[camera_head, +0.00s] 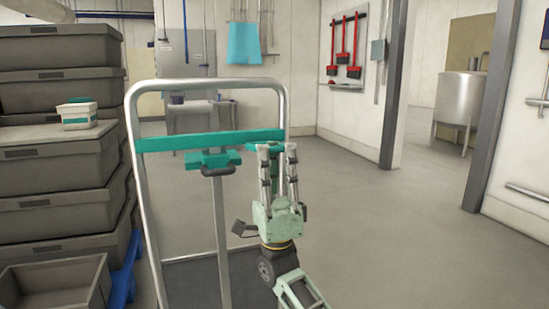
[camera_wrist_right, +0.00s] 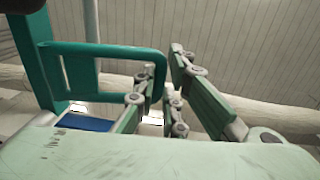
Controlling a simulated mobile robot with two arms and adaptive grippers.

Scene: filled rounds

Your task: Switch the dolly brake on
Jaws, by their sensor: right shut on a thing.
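The dolly's tall silver frame (camera_head: 138,175) stands upright in the head view, with a teal crossbar (camera_head: 215,140) across it. A teal bracket with a dark grip (camera_head: 215,161) sits just under the crossbar, left of my right gripper. My right gripper (camera_head: 278,155) is at the frame's right post, its fingers pointing up in the picture. In the right wrist view a teal loop handle (camera_wrist_right: 105,47) reaches between the fingers (camera_wrist_right: 165,75), which are shut on it. Which dolly part this loop is cannot be told, since the gripper hides it in the head view. My left gripper is out of view.
Stacked grey crates (camera_head: 55,165) stand close on the left, with a small white tub (camera_head: 76,115) on them. A blue pallet (camera_head: 127,275) edge shows below. A steel tank (camera_head: 461,98) stands far right. The floor (camera_head: 400,235) right of the dolly is clear.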

